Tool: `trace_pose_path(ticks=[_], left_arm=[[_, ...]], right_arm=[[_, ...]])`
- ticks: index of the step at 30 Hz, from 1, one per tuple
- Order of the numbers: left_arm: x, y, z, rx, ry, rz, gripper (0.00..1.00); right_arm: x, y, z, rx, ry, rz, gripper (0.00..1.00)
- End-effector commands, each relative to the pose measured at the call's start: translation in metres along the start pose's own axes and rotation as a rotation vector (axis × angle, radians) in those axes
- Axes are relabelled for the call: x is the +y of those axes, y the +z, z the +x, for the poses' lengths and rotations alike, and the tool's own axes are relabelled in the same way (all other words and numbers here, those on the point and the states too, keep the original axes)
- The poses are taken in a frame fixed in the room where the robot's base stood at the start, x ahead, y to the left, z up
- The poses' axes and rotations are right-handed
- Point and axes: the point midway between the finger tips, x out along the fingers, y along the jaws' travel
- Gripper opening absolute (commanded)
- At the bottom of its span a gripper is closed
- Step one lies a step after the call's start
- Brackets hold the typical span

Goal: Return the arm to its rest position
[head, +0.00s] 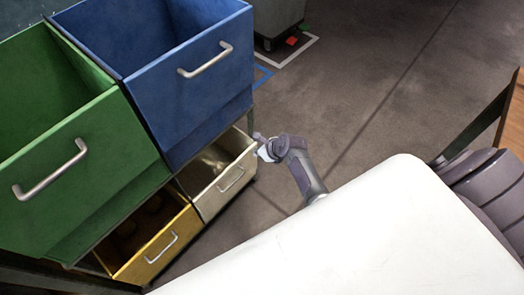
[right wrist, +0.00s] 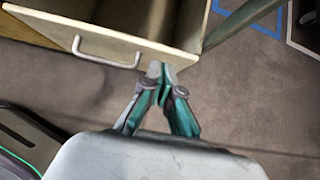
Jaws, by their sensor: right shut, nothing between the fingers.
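My right gripper (head: 262,146) is at the right end of the open cream drawer (head: 222,188) in the head view. In the right wrist view, the gripper (right wrist: 160,72) has its fingertips together and empty. They are close to the right end of the cream drawer front (right wrist: 85,38), away from its handle (right wrist: 106,50). I cannot tell whether they touch the drawer. My left gripper is not in view.
A green drawer (head: 95,185), a blue drawer (head: 200,100) and a yellow drawer (head: 160,250) are also open. A grey wheeled bin (head: 278,15) stands at the back. A wooden-edged piece (head: 513,115) is at the far right. The middle floor is clear.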

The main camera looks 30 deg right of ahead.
Motion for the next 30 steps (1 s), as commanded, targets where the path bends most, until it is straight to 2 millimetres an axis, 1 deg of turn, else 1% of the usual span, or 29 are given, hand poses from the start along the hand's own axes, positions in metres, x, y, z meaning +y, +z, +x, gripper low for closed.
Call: trace_pose_path(ticks=[1, 3, 9, 16, 19, 20, 23, 26, 27, 29, 30], left_arm=[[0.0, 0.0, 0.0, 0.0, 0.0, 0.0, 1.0], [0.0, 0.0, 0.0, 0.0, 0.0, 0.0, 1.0], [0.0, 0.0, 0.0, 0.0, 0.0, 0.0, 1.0], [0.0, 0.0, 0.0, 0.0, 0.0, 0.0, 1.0], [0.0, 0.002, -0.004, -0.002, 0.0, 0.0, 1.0], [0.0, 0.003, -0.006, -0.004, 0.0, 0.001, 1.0], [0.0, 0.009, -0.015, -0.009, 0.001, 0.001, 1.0], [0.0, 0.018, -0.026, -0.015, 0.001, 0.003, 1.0], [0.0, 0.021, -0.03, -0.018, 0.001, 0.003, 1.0], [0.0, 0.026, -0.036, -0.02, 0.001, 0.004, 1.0], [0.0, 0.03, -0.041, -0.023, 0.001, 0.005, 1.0]], right_arm=[[0.0, -0.001, -0.007, -0.001, -0.002, 0.0, 0.0], [0.0, -0.001, -0.015, -0.001, -0.001, 0.0, 0.0], [0.0, -0.002, -0.028, 0.001, 0.0, 0.001, 0.0], [0.001, -0.003, -0.029, 0.004, 0.0, -0.003, 0.0], [0.005, -0.013, -0.028, 0.026, -0.001, -0.068, 0.0], [0.008, -0.019, -0.027, 0.04, 0.0, -0.109, 0.0], [0.022, -0.051, -0.024, 0.106, 0.011, -0.331, 0.0], [0.043, -0.097, -0.023, 0.19, 0.047, -0.654, 0.0], [0.051, -0.118, -0.024, 0.222, 0.071, -0.796, 0.0], [0.065, -0.148, -0.028, 0.264, 0.114, -1.009, 0.0], [0.073, -0.17, -0.033, 0.29, 0.15, -1.154, 0.0]])
